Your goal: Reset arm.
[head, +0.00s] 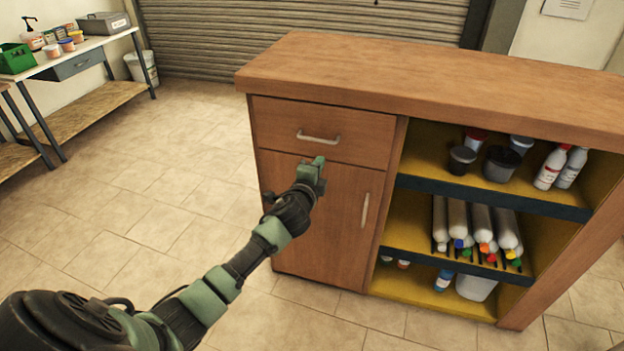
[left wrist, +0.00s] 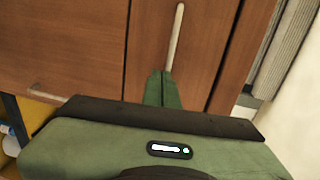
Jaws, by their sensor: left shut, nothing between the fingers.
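My left gripper (head: 318,163) is in front of the wooden cabinet (head: 420,75), just below the drawer handle (head: 318,137) in the head view. Its green fingertips (left wrist: 162,88) are together and hold nothing. In the left wrist view the fingertips appear just below the end of the drawer handle (left wrist: 175,35); I cannot tell whether they touch it. The drawer (head: 350,125) and the door below it (head: 325,220) look closed. My right gripper is not in view.
The cabinet's open shelves (head: 480,200) hold bottles, dark cups and several grey tubes. A worktable (head: 95,42) with a green bin (head: 15,58) stands at the left. A white bucket (head: 140,68) is beside it. The tiled floor (head: 150,200) left of the cabinet is clear.

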